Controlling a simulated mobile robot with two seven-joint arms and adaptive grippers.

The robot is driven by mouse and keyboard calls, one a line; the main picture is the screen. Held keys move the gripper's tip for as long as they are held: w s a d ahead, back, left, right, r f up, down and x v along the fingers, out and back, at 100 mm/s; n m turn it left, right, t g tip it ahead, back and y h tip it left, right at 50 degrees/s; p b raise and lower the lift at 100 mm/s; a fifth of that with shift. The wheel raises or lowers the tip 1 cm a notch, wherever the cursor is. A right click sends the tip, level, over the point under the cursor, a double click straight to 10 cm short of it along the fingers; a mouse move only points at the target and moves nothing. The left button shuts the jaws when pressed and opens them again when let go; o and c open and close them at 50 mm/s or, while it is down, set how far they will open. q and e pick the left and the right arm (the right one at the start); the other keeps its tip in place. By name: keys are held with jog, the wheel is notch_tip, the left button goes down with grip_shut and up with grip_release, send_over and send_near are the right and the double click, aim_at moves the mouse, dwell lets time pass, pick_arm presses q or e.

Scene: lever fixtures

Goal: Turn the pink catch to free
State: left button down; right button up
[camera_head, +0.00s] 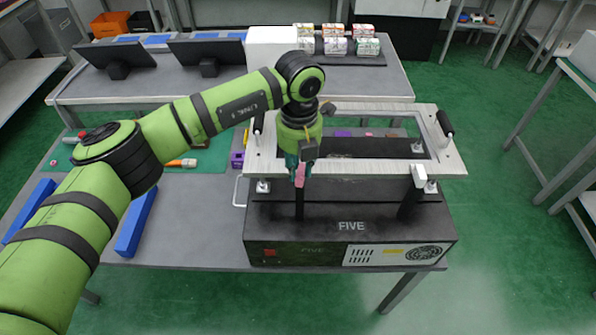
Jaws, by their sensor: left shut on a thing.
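The pink catch (300,174) shows as a small pink piece at the front left of the pale frame (350,167) on top of the black FIVE box (350,228). My left gripper (299,168) points down over it and is shut on it. The fingers cover part of the catch, so its exact angle is hard to tell. A white catch (419,174) stands at the front right of the frame. My right gripper is not in view.
Black handles stand at the frame's sides, the right one (445,122) clear of my arm. Blue blocks (136,220) lie on the table at left. Monitors and a white box (271,46) stand on the table behind.

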pick_arm(q)
jog(key=m+b, duration=0.3)
jog(key=b, duration=0.1)
jog(key=m+b, duration=0.2)
jog(key=shift+d+f+m, duration=0.2)
jog(key=shift+d+m, duration=0.1)
jog(key=shift+d+m+b, duration=0.1)
jog(key=shift+m+b, duration=0.5)
jog(key=shift+m, duration=0.3)
jog(key=m+b, duration=0.2)
jog(key=m, duration=0.1)
jog(key=shift+s+d+r+m, duration=0.1)
jog(key=shift+s+d+m, duration=0.05)
jog(key=shift+m, duration=0.15)
jog(key=shift+s+d+r+m+b, duration=0.1)
jog(key=shift+m+b, duration=0.2)
jog(key=shift+m, duration=0.8)
jog(key=shift+s+d+m+b, duration=0.1)
jog(key=shift+m+b, duration=0.2)
jog(key=shift+m, duration=0.8)
jog(key=c, duration=1)
grip_release()
jog(key=shift+c, duration=0.2)
jog(key=shift+r, duration=0.1)
